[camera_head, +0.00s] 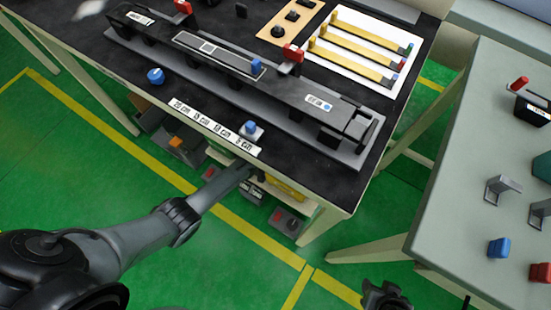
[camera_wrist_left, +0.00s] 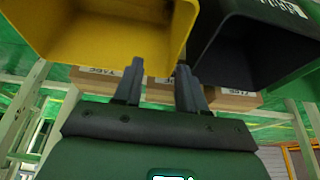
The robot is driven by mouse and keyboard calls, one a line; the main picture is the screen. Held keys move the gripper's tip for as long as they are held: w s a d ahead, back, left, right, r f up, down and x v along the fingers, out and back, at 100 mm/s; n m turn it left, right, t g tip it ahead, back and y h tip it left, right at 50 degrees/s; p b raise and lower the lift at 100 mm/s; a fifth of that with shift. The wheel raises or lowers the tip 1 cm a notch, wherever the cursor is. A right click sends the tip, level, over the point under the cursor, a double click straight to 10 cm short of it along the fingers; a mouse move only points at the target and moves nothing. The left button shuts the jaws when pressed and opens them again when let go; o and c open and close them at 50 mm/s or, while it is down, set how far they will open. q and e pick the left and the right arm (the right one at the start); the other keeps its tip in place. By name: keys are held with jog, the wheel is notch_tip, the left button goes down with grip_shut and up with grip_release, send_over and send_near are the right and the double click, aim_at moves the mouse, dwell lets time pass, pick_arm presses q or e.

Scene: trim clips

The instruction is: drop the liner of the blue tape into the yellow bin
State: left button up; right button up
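The yellow bin (camera_wrist_left: 95,38) fills the upper left of the left wrist view, its opening toward the camera. My left gripper (camera_wrist_left: 158,82) has its two fingers apart, with a gap and no liner seen between them. Its fingertips appear just below the yellow bin's right side. In the head view my left arm reaches under the bench edge, and its gripper is hidden there. I cannot make out a liner. My right gripper (camera_head: 386,296) is at the bottom edge, its fingers unclear.
A dark bin (camera_wrist_left: 245,45) stands right of the yellow one, with cardboard boxes (camera_wrist_left: 232,99) behind. The black bench (camera_head: 95,45) carries a long grey fixture (camera_head: 240,85) and blue knobs. A grey side table (camera_head: 450,170) with clips stands at right. Green floor lies between.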

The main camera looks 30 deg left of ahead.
pick_arm(q)
jog(key=shift+r, duration=0.1)
jog(key=p+v, duration=0.7)
jog(key=v, duration=0.3)
jog(key=shift+r+p, duration=0.25)
jog(key=shift+p, duration=0.15)
jog(key=shift+s, duration=0.2)
